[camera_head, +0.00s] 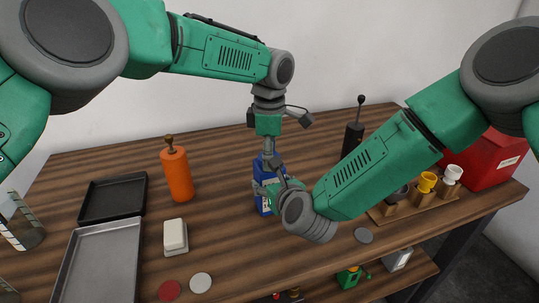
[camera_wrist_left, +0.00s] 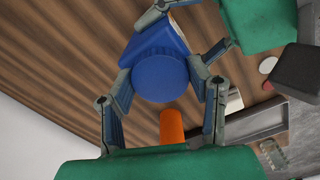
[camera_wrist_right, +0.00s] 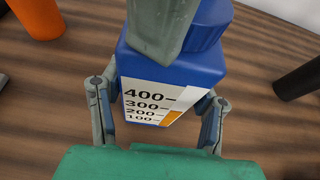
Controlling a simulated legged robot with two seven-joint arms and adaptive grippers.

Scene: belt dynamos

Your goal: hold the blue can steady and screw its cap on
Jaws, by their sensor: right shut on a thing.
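The blue can (camera_head: 262,198) stands upright on the wooden table; the right wrist view shows its white scale label (camera_wrist_right: 150,104). My right gripper (camera_head: 270,188) is shut on the can's body, with a finger on each side in the right wrist view (camera_wrist_right: 160,112). The round blue cap (camera_wrist_left: 160,78) sits over the can's top; how tightly it is seated I cannot tell. My left gripper (camera_wrist_left: 161,84) points down from above, with its fingers on opposite sides of the cap. Whether they press on it is unclear. One left finger hides part of the cap in the right wrist view.
A black lever device (camera_head: 353,136) stands behind right. A cup rack (camera_head: 420,198) and red box (camera_head: 490,165) are at right.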

